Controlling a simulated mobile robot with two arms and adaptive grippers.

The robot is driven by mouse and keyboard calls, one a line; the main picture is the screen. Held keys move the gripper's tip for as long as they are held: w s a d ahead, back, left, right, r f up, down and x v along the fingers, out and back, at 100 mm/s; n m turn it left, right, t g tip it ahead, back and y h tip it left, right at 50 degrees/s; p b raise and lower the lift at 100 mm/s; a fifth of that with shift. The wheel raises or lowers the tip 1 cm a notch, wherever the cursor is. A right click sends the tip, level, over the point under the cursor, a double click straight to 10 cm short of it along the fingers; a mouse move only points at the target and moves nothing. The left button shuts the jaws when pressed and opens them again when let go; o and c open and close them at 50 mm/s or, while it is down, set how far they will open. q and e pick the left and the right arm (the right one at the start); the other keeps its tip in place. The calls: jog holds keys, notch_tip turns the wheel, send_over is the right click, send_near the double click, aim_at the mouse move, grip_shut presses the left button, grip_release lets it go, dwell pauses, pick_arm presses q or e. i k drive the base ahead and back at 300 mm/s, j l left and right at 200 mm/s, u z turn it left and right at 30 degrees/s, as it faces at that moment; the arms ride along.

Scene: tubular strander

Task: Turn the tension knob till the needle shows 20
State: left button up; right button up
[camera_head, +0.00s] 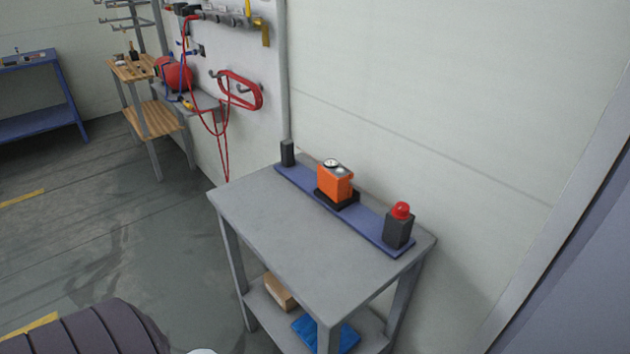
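A small orange device (334,184) stands on a blue strip on a grey table. A round white-faced dial (331,163) sits on its top; the needle and its reading are too small to tell. A grey part lies beside the dial on the top, but I cannot tell whether it is the tension knob. Neither of my grippers is in view. A dark ribbed shape at the lower left looks like part of my arm.
The blue strip (300,184) also carries a black post (287,153) and a dark box with a red dome (401,211). The front of the grey table (270,225) is clear. A white wall stands close behind it. A wooden-shelved stand (160,118) is farther left.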

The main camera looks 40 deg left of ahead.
aim_at(400, 211)
jog(key=i+u, duration=0.2)
jog(key=u, duration=0.25)
jog(key=i+l+u, duration=0.15)
jog(key=u, duration=0.25)
